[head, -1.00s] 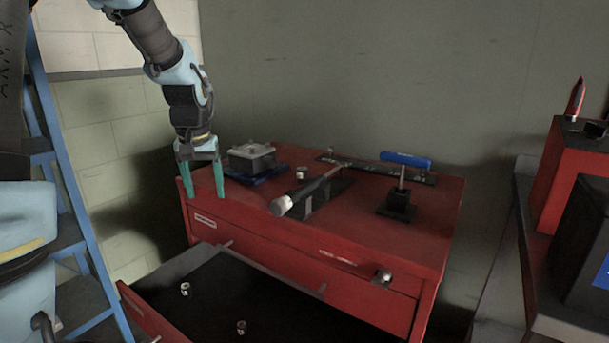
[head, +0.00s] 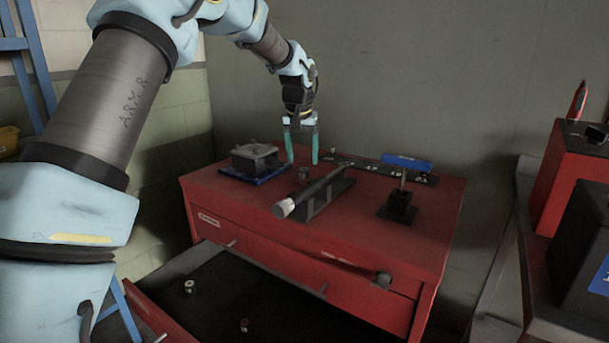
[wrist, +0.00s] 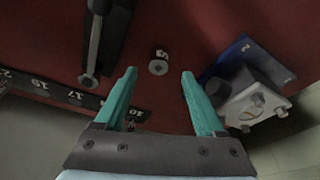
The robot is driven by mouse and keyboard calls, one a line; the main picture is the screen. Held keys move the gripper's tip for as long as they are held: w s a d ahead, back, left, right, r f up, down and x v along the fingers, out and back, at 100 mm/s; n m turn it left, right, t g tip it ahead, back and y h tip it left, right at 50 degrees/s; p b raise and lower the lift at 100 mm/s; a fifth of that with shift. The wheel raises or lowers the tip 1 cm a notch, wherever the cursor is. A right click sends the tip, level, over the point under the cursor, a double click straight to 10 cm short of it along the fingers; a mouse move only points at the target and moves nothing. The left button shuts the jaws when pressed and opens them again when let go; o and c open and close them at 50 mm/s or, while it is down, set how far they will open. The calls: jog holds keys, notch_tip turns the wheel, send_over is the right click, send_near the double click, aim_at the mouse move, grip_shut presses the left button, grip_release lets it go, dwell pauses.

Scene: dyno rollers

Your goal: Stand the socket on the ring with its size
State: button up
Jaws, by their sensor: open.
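A small grey socket (head: 304,174) stands on the red cabinet top below my gripper (head: 302,161). In the wrist view the socket (wrist: 158,67) lies just beyond and between my open teal fingertips (wrist: 159,73), untouched, with a mark like 15 beside it. A black strip (head: 427,179) lies along the back of the top. In the wrist view the strip (wrist: 58,94) shows numbers, among them what looks like 19, 17 and 10; its rings are too small to make out. Two more sockets (head: 189,287) (head: 244,325) are in the open drawer.
A wrench (head: 318,190) on a black stand lies right of the socket. A grey block (head: 255,158) on a blue plate stands to the left. A blue-handled tool (head: 406,161) stands on a black base (head: 398,208) at right. The open drawer (head: 205,312) juts out in front.

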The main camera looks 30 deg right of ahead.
aim_at(304, 169)
jog(key=shift+p+x, duration=1)
jog(key=shift+x, duration=1.8)
jog(key=shift+d, duration=0.15)
jog(key=shift+c, duration=0.2)
jog(key=shift+r, duration=0.1)
grip_shut()
